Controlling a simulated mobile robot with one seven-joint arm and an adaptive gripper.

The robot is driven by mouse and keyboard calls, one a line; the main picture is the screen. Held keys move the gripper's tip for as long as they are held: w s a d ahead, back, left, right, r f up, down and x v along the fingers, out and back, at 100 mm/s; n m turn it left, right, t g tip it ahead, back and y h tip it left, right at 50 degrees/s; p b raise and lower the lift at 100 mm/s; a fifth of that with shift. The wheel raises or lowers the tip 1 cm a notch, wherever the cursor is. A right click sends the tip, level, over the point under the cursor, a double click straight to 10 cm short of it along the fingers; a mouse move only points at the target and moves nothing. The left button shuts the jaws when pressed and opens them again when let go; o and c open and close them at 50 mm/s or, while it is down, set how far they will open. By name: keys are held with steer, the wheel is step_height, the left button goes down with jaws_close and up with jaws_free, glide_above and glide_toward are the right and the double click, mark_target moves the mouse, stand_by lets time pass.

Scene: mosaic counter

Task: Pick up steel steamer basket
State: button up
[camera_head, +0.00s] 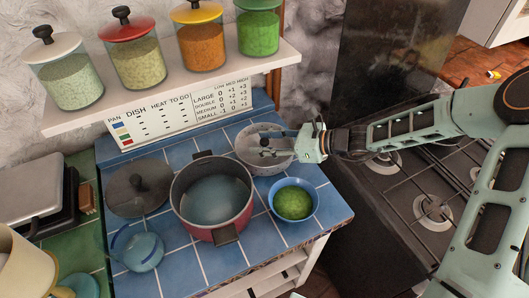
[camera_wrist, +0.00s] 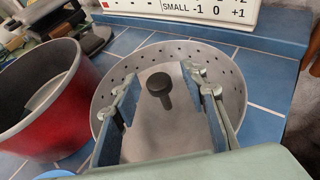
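The steel steamer basket (camera_head: 266,166) stands on the blue tiled counter, behind the red pot and the blue bowl. In the wrist view the basket (camera_wrist: 163,126) is round and grey, with small holes around its wall and a black knob (camera_wrist: 160,88) upright at its middle. My gripper (camera_head: 268,144) reaches over the basket from the right. In the wrist view my gripper (camera_wrist: 160,80) is open, one finger on each side of the knob, with clear gaps. Whether the fingertips are level with the knob is hard to tell. Part of the basket's near side is hidden behind my gripper.
The red pot (camera_head: 186,209) stands close to the basket's left. A blue bowl (camera_head: 316,196) with green contents sits in front. A dark lid (camera_head: 122,195) and a glass teapot (camera_head: 137,249) are left. A jar shelf (camera_head: 200,82) overhangs behind; a stove (camera_head: 425,195) is right.

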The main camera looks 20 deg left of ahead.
jaws_close()
steer(key=shift+r, duration=0.15)
stand_by(0.5)
